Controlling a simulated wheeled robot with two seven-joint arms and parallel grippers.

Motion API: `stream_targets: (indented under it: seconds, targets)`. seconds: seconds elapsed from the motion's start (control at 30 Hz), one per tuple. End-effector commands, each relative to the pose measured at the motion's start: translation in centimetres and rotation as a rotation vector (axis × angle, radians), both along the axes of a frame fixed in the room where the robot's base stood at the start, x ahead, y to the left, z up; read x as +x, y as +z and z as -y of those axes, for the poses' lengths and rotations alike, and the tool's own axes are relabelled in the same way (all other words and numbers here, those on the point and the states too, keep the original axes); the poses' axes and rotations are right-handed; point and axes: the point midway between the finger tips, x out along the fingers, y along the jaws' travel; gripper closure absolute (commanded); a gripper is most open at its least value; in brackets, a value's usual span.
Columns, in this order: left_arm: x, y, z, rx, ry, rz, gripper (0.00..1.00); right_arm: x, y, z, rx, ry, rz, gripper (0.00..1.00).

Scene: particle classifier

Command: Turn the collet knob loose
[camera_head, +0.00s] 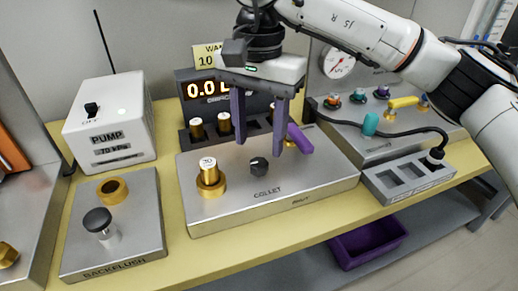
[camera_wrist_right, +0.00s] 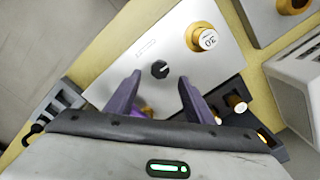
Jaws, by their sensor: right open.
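The collet knob (camera_head: 258,166) is a small black round knob on top of a silver block (camera_head: 320,178) marked COLLET. My right gripper (camera_head: 260,146) points down with two purple fingers, open and empty, its tips above and just behind the knob. In the right wrist view the knob (camera_wrist_right: 160,69) shows just beyond the gap between the fingertips (camera_wrist_right: 159,80), apart from both. Its pointer mark is too small to read surely. My left gripper is not in view.
A brass collar with a white cap marked 30 (camera_head: 209,180) stands left of the knob. A purple lever (camera_head: 299,139) sits close behind the right finger. Brass vials (camera_head: 224,123) stand behind. A slotted grey rack (camera_head: 408,179) is at the right, a pump box (camera_head: 108,122) at the left.

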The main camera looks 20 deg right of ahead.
Motion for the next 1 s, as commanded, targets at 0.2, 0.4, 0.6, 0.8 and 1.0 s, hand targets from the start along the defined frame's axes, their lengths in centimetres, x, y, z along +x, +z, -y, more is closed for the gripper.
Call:
stream_targets:
  seconds: [0.2, 0.4, 0.6, 0.8, 1.0]
  targets:
    - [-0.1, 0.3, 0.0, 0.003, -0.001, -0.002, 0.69, 0.0, 3.9, 0.0, 0.000, 0.000, 0.001, 0.52]
    - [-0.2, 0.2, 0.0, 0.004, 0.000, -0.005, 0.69, 0.0, 5.0, 0.0, -0.001, 0.000, -0.001, 0.52]
    - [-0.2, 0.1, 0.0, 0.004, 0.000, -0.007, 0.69, 0.0, 5.0, 0.0, -0.001, 0.000, -0.001, 0.52]
    - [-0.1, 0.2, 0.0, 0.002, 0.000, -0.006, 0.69, 0.0, 5.0, 0.0, -0.001, 0.000, -0.001, 0.52]
    - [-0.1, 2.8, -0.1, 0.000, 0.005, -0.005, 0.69, 0.0, 7.9, 0.0, 0.000, 0.000, 0.000, 0.52]
